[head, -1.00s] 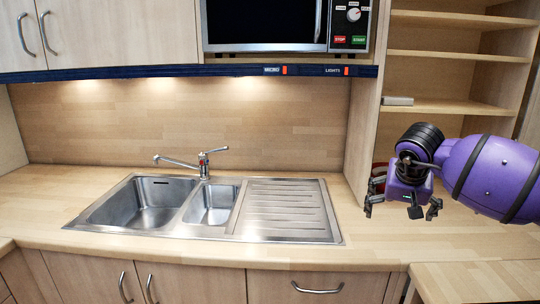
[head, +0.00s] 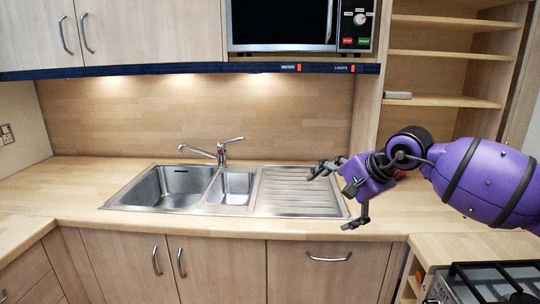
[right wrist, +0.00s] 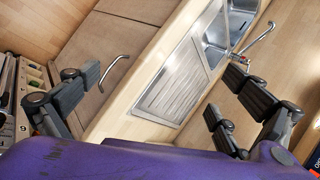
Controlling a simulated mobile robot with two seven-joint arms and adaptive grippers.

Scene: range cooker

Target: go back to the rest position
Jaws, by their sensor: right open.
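My right gripper (head: 338,192) is open and empty in the head view. It points left above the right end of the sink's drainboard (head: 300,190). In the right wrist view its dark fingers (right wrist: 165,108) are spread wide apart, with nothing between them; the drainboard and counter lie beyond. The purple right arm comes in from the right. My left gripper is not in view.
A steel sink (head: 175,187) with a tap (head: 222,152) is set in the wooden counter (head: 60,190). A microwave (head: 285,22) hangs above. Open shelves (head: 450,70) stand behind my arm. A hob (head: 490,285) is at lower right. The counter's left part is clear.

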